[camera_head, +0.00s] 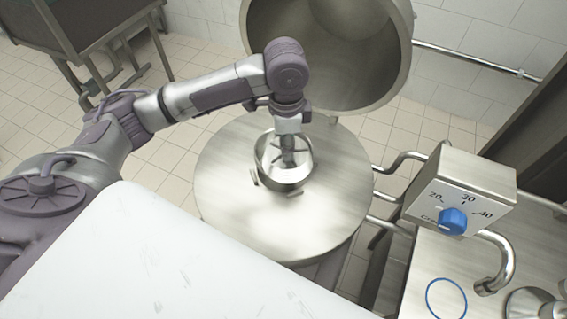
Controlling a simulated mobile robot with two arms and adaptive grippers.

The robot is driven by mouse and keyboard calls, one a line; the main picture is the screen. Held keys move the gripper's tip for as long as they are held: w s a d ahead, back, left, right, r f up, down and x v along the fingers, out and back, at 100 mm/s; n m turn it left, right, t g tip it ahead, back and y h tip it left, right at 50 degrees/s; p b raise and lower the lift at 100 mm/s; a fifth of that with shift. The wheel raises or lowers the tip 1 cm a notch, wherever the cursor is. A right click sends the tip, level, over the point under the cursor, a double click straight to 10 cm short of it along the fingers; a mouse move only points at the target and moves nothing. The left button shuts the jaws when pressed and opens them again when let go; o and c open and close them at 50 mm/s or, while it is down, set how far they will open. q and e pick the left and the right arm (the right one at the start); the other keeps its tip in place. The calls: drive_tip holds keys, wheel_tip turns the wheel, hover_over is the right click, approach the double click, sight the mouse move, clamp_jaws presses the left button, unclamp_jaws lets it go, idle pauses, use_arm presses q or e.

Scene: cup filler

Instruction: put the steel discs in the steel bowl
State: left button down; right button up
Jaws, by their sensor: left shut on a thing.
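I cannot pick out any loose steel disc with certainty. My right gripper is not in view.
A large round steel vessel or lid (400,60) stands open behind the top. A control box (480,190) with a blue knob (453,221) and pipes are at the right. A white surface (150,265) fills the lower left. The steel top around the bowl looks clear.

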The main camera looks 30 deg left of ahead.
use_arm(q)
drive_tip(key=w+m, duration=0.1)
drive_tip(key=m, duration=0.1)
drive_tip(key=w+a+m+p, duration=0.1)
drive_tip(key=m, duration=0.1)
drive_tip(key=w+a+m, duration=0.1)
drive_tip(key=shift+w+f+m, duration=0.1)
drive_tip(key=shift+f+m, duration=0.2)
drive_tip(key=shift+m, duration=0.1)
drive_tip(key=shift+w+a+f+m+p, duration=0.2)
drive_tip(key=shift+w+m+p, duration=0.1)
drive_tip(key=shift+m, duration=0.3)
drive_tip(key=shift+w+a+f+m+p, duration=0.15)
drive_tip(key=shift+w+m+p, duration=0.1)
drive_tip(key=shift+m, duration=0.35)
drive_tip(key=f, duration=0.3)
drive_tip(key=f+m+p, duration=0.1)
drive_tip(key=f, duration=0.2)
drive_tip(key=f+m+p, duration=0.1)
drive_tip(key=f, duration=0.3)
drive_tip(key=shift+w+a, duration=0.4)
drive_tip(key=shift+f, duration=0.2)
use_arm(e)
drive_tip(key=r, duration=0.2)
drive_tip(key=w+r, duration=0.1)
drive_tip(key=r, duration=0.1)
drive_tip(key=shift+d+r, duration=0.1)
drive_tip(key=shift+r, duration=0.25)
use_arm(q)
drive_tip(key=shift+f, duration=0.15)
